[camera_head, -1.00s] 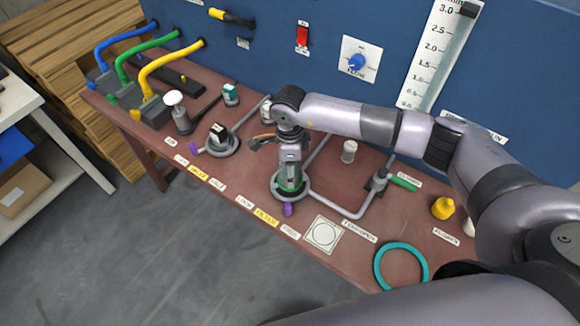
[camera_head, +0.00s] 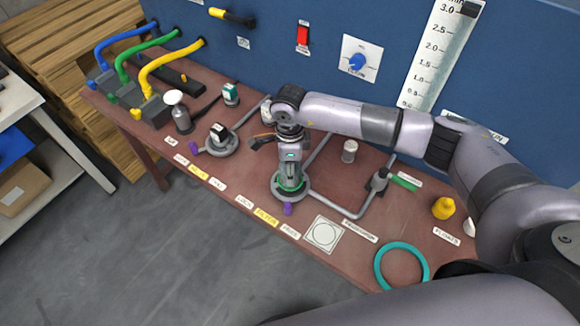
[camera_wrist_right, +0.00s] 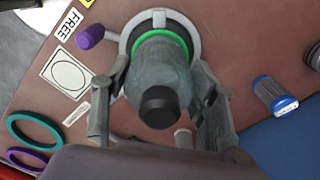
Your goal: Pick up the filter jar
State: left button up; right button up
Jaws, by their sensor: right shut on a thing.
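The filter jar (camera_wrist_right: 160,72) is a translucent grey cylinder with a black knob on its end and a green ring at its base. It stands in a round grey mount (camera_wrist_right: 127,40) on the bench. In the head view the jar is largely hidden by my right gripper (camera_head: 290,180), which comes down over it from above. In the right wrist view my right gripper (camera_wrist_right: 162,82) has one finger on each side of the jar and is shut on it. The green ring still shows at the mount. My left gripper is not in view.
A purple handle (camera_head: 287,209) sticks out in front of the mount. Grey pipes (camera_head: 345,212) run from it along the bench. A square pad with a circle (camera_head: 323,234) and a teal ring (camera_head: 402,266) lie to the right. A blue panel (camera_head: 270,65) stands behind.

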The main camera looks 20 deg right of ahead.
notch_tip(320, 180, up, 20)
jog(key=b, duration=0.5)
